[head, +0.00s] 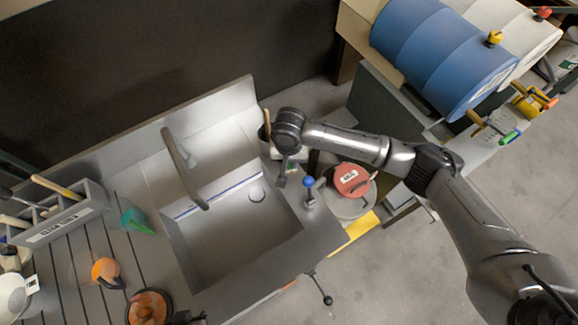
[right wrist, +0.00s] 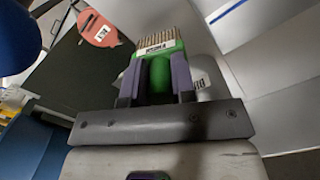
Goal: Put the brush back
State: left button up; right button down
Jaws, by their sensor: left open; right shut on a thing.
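The brush (right wrist: 160,55) is green with tan bristles and a small label. In the right wrist view it is between the fingers of my right gripper (right wrist: 156,78), which is shut on it. In the head view my right gripper (head: 284,172) is over the sink's right rim, pointing down; the brush cannot be made out there.
The sink basin (head: 232,228) is empty, with a faucet (head: 184,165) over it. A blue knob (head: 309,182) and a red-lidded can (head: 351,179) are right of my right gripper. A grey tool caddy (head: 66,224) and orange items (head: 104,270) are at left.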

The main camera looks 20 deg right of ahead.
aim_at(289, 168)
jog(key=shift+f, duration=2)
jog(key=shift+f, duration=0.15)
jog(key=c, duration=0.9)
grip_release()
jog(key=shift+c, duration=0.2)
notch_tip(289, 168, up, 12)
jog(key=shift+w+d+r+p, duration=0.1)
jog(key=shift+w+r+p, duration=0.05)
jog(key=shift+p, duration=0.25)
